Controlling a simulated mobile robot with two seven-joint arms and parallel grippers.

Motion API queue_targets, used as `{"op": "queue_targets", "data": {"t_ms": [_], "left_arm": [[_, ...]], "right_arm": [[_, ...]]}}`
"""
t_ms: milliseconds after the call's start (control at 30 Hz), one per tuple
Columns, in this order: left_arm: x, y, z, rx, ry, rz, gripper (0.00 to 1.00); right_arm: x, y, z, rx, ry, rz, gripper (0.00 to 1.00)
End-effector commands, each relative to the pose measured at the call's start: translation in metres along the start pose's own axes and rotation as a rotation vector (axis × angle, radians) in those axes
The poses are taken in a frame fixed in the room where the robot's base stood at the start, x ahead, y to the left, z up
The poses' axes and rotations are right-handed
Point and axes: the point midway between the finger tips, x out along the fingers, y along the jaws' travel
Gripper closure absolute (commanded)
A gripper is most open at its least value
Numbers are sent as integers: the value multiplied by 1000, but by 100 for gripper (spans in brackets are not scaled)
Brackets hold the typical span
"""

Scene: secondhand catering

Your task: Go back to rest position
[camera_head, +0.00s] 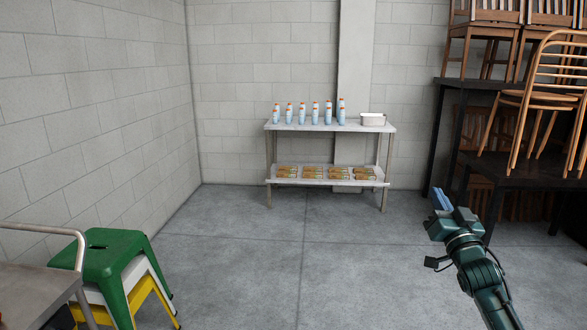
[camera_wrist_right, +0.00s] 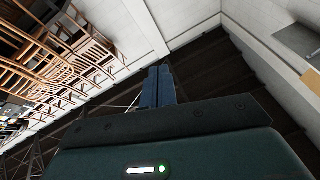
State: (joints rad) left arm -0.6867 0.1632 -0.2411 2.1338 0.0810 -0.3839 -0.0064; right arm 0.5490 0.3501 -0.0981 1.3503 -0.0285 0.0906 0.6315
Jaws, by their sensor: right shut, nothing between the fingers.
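My right gripper (camera_head: 441,199) is raised at the lower right of the head view, above the concrete floor and apart from everything. Its blue fingers are together with nothing between them. They also show closed in the right wrist view (camera_wrist_right: 158,88), pointing away from the wrist. My left gripper is not in the head view.
A metal shelf (camera_head: 292,126) by the back wall holds several bottles (camera_head: 315,112), a white container (camera_head: 373,119) and packed food below. Stacked stools (camera_head: 108,262) and a cart (camera_head: 35,284) stand at left. Chairs (camera_head: 545,92) sit on dark racks at right. The middle floor is clear.

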Motion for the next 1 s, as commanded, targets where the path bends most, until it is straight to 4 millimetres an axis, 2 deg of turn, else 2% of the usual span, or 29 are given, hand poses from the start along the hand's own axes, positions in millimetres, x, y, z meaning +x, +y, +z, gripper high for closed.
{"op": "queue_targets", "data": {"t_ms": [100, 333, 400, 567, 667, 767, 867, 900, 1000], "left_arm": [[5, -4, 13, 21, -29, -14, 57], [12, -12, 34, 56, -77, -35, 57], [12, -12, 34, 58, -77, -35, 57], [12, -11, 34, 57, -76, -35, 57], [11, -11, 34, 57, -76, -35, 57], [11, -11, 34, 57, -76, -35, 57], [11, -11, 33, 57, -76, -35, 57], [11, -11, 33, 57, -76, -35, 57], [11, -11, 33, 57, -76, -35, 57]], "right_arm": [[-3, 19, 27, -209, -154, 87, 100], [-21, 48, 73, -564, -463, 145, 100], [-44, 40, 98, -575, -510, 120, 100], [-98, 15, 145, -549, -579, 63, 100], [-141, -4, 175, -525, -631, 25, 100], [-195, -28, 203, -489, -694, -19, 100], [-261, -57, 226, -436, -767, -62, 100], [-288, -70, 232, -412, -797, -77, 100], [-355, -100, 240, -345, -869, -107, 100]]}}
